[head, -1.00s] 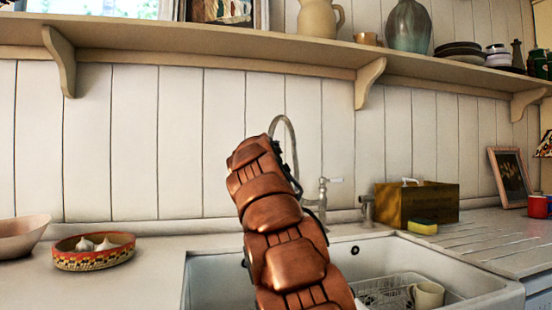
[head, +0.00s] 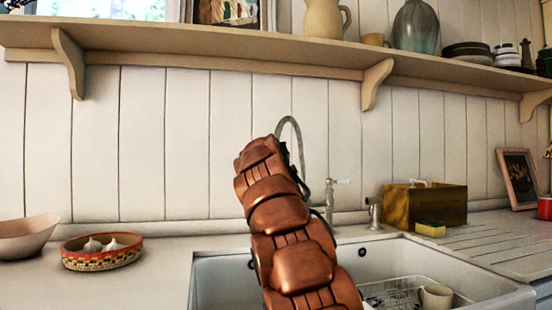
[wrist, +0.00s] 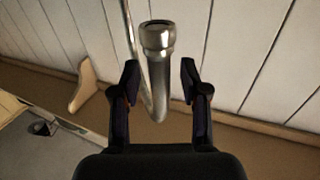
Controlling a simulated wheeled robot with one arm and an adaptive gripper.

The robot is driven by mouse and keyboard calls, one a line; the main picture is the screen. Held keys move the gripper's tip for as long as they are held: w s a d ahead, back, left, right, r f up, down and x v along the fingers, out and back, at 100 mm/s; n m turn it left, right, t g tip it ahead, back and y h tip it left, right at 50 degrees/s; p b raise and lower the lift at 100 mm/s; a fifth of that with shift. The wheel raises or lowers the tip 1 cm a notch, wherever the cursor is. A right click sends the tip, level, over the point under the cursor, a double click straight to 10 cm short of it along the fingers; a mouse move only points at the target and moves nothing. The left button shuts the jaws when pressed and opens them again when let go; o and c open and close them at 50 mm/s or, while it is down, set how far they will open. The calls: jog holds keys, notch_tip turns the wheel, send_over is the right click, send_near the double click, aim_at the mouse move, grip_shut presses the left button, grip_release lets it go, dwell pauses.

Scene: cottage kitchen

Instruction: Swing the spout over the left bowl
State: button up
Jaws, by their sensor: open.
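The curved metal spout (head: 290,122) of the tap rises behind my arm in the head view. Its lower end is hidden there. In the wrist view the spout's round end (wrist: 157,40) lies between the two dark fingers of my gripper (wrist: 160,74). The fingers are spread, with visible gaps on both sides of the spout. The tap body (head: 330,197) stands behind the white sink. The sink's left bowl (head: 217,280) looks empty where it shows. My arm covers the middle of the sink, including any divider.
On the right side of the sink are a wire rack (head: 390,290) and a mug (head: 436,296). A wooden box (head: 425,205) and sponge (head: 430,229) stand behind. A patterned dish (head: 102,258) and pale bowl (head: 28,238) are on the left counter. A shelf (head: 220,52) runs above.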

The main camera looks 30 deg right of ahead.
jog(key=v, duration=1.2)
dwell(0.5)
jog(key=shift+s+d, duration=0.1)
dwell(0.4)
